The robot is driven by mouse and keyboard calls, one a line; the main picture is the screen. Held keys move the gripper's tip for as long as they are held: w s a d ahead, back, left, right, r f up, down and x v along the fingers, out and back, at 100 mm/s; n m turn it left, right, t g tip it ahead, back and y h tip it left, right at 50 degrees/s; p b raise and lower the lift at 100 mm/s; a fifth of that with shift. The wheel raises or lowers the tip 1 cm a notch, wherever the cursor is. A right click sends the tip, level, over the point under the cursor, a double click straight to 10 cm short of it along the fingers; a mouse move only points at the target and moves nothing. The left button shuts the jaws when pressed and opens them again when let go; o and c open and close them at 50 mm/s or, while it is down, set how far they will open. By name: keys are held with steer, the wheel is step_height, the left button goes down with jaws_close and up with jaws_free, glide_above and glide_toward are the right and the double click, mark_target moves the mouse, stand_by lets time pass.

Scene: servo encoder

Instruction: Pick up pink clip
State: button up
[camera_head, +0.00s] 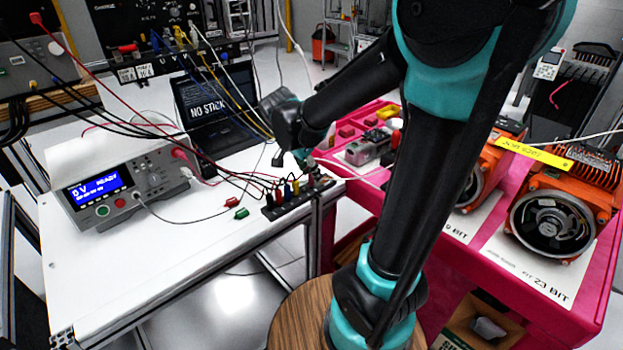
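No clip is plainly pink from here. A small red clip (232,202) lies near the front right of the white table, with a green clip (241,213) beside it. Small reddish-pink pieces (347,131) sit on the pink cart, too small to identify. My gripper (290,160) is at the end of my black and teal arm, above the table's right side, behind the row of coloured plugs. It is apart from the red clip. Its fingers are small and partly hidden, so their opening and anything between them cannot be made out.
A black terminal strip (297,197) with coloured plugs and cables stands at the table's right edge. A grey meter (125,185) and a laptop (212,105) are to the left. Orange motors (565,205) stand on the pink cart (592,290). Loose cables cross the table.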

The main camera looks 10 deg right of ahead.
steer(key=shift+w+d+f, duration=0.1)
steer(key=shift+d+f, duration=0.1)
steer(key=shift+f, duration=0.4)
steer(key=shift+c, duration=0.2)
jaws_close()
steer(key=shift+r, duration=0.1)
